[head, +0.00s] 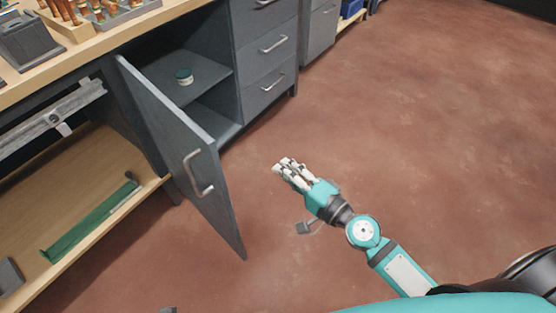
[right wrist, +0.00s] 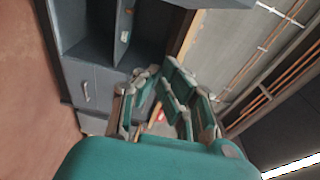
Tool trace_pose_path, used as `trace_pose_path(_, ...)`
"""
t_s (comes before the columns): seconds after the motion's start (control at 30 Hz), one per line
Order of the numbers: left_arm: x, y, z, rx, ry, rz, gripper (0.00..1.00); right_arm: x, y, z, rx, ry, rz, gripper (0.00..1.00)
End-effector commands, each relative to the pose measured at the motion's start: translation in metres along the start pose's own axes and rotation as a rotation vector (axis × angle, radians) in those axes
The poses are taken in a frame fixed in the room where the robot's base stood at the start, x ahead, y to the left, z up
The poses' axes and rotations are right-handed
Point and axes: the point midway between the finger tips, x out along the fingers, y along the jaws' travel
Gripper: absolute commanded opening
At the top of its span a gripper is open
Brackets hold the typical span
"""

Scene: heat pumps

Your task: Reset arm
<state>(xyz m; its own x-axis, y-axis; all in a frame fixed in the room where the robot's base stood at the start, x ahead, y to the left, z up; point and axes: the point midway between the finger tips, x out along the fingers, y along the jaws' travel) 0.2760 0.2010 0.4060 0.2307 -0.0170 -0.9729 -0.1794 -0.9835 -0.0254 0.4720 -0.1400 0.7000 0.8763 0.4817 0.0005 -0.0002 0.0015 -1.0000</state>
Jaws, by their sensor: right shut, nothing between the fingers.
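My right gripper (head: 283,167) is shut and empty. It is held out over the open floor, to the right of the open cabinet door and apart from it. Its teal and grey fingers also show in the right wrist view (right wrist: 158,105), with grey cabinets beyond them. My left gripper does not show in either view.
A grey cabinet door (head: 178,150) with a metal handle stands open, jutting toward me. A small round teal-and-white container (head: 184,76) sits on the shelf inside. Drawers (head: 268,48) are closed beside it. A green piece (head: 90,220) lies on the lower wooden shelf. The floor (head: 430,130) at right is clear.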

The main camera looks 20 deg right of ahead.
Motion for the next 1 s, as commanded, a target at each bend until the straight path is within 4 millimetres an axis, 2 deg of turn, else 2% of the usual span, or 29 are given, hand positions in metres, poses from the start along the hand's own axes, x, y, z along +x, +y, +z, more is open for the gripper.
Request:
trace_pose_path(0.3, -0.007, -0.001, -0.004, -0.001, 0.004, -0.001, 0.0, -0.007, 0.001, 0.003, -0.008, -0.003, 0.003, 0.0)
trace_pose_path(0.37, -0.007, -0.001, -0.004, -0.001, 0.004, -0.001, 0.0, -0.007, 0.006, 0.006, -0.039, -0.015, 0.019, 0.0)
trace_pose_path(0.43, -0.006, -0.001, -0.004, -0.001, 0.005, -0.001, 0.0, -0.009, 0.02, 0.015, -0.115, -0.048, 0.06, 0.0)
trace_pose_path(0.47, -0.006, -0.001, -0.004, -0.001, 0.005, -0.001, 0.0, -0.01, 0.03, 0.021, -0.163, -0.069, 0.087, 0.0)
trace_pose_path(0.57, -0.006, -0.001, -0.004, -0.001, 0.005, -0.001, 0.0, -0.02, 0.076, 0.041, -0.371, -0.169, 0.225, 0.0)
trace_pose_path(0.7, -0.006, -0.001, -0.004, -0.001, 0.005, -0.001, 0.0, -0.054, 0.157, 0.057, -0.675, -0.343, 0.494, 0.0)
trace_pose_path(0.8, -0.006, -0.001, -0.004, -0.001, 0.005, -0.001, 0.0, -0.085, 0.204, 0.059, -0.831, -0.457, 0.677, 0.0)
trace_pose_path(0.9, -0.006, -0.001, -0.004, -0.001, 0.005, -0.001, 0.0, -0.117, 0.238, 0.055, -0.94, -0.557, 0.842, 0.0)
trace_pose_path(1.0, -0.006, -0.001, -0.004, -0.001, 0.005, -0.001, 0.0, -0.149, 0.263, 0.05, -1.022, -0.648, 0.992, 0.0)
